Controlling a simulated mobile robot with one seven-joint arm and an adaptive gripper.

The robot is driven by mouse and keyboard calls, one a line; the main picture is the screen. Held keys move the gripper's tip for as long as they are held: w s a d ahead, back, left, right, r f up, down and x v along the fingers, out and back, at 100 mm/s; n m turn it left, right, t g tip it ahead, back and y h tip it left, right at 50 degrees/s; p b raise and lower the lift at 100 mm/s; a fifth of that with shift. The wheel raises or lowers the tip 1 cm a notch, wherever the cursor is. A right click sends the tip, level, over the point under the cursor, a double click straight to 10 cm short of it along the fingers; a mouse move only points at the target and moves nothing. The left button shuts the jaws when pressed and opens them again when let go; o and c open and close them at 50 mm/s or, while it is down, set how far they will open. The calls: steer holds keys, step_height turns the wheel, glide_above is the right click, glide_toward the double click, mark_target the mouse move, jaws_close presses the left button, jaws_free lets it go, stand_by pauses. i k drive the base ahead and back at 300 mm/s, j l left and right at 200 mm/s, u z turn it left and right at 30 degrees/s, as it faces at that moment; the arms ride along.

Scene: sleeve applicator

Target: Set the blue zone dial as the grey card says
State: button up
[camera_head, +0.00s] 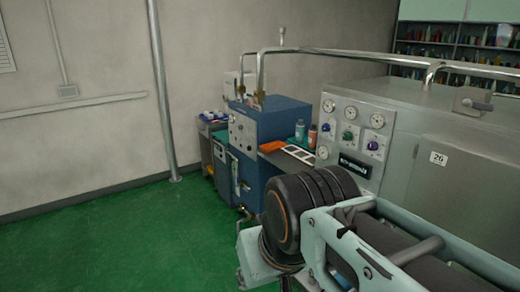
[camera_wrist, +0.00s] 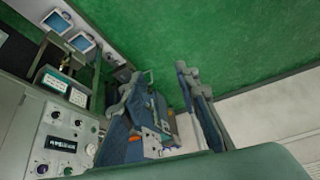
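The grey control panel (camera_head: 352,140) stands right of centre in the head view. It carries round white gauges and several coloured knobs. In the wrist view the panel (camera_wrist: 30,130) is at lower left. My gripper (camera_wrist: 154,80) has its fingers apart, with nothing held.
A blue machine (camera_head: 268,130) stands left of the panel, with bottles (camera_head: 300,130) and an orange item (camera_head: 272,146) nearby. A metal rail (camera_head: 340,52) runs above the panel. Green floor (camera_head: 110,240) is clear at left.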

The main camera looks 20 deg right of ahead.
mark_target(326, 128)
steer(key=z, duration=1.2)
